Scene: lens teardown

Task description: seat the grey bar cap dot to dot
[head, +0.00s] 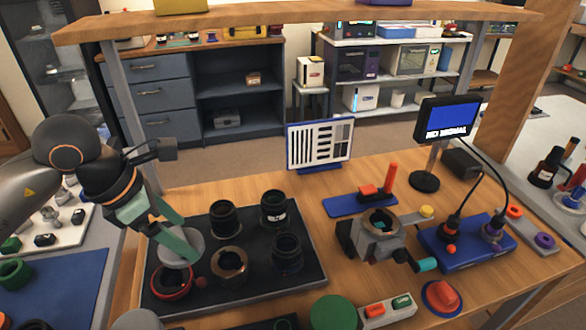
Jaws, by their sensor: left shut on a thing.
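The grey bar cap (182,249) is a pale round piece held between the green fingers of my left gripper (180,238). No dots can be made out on the cap or the barrel. My right gripper is not in view.
The tray also holds a bronze-ringed barrel (230,265) and black lens barrels (224,218). To the right are a grey clamp fixture (380,235), a blue base (465,243) with cables and a small monitor (446,119). A striped chart (320,145) stands behind.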

